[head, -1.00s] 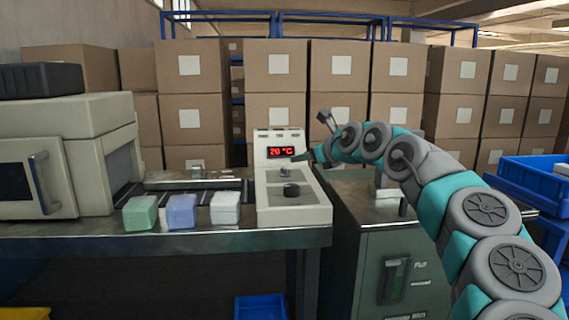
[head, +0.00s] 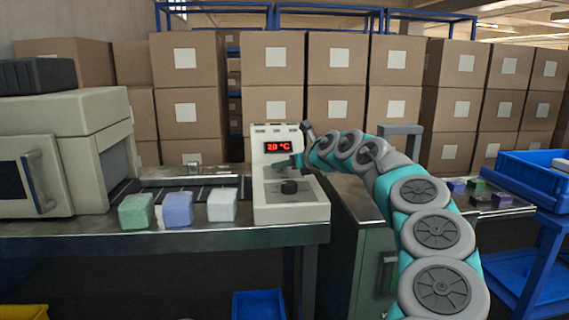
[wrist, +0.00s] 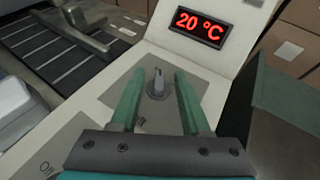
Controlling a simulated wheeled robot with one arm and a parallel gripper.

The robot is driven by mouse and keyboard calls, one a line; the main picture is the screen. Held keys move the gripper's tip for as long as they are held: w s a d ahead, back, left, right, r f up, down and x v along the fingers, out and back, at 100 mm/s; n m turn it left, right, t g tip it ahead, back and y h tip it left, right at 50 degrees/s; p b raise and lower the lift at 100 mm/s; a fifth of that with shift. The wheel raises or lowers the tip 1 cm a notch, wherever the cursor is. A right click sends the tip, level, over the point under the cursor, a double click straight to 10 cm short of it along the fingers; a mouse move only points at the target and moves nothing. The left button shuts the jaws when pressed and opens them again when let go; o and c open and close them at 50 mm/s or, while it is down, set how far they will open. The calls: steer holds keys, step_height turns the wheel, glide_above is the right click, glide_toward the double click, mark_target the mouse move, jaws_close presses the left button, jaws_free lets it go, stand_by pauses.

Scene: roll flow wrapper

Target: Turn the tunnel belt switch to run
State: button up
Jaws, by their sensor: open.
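The control box (head: 305,212) is cream with a grey panel and a red "20 °C" display (head: 278,147). In the wrist view, the small grey switch (wrist: 158,84) stands on the panel with its lever upright in the picture. My gripper (wrist: 155,82) is open, with its two green fingers on either side of the switch; I cannot tell whether they touch it. In the head view my gripper (head: 282,162) hides the switch. A dark round knob (head: 289,187) sits nearer the front of the panel. An "Off" label shows at the lower left in the wrist view.
Green (head: 136,211), blue (head: 178,208) and white (head: 222,204) blocks sit along the table's front. Stacked cartons (head: 336,57) fill the back. Blue crates are at the right.

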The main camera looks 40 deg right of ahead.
steer(key=shift+w+f, duration=0.1)
steer(key=shift+w, duration=0.1)
steer(key=shift+c, duration=0.3)
jaws_close()
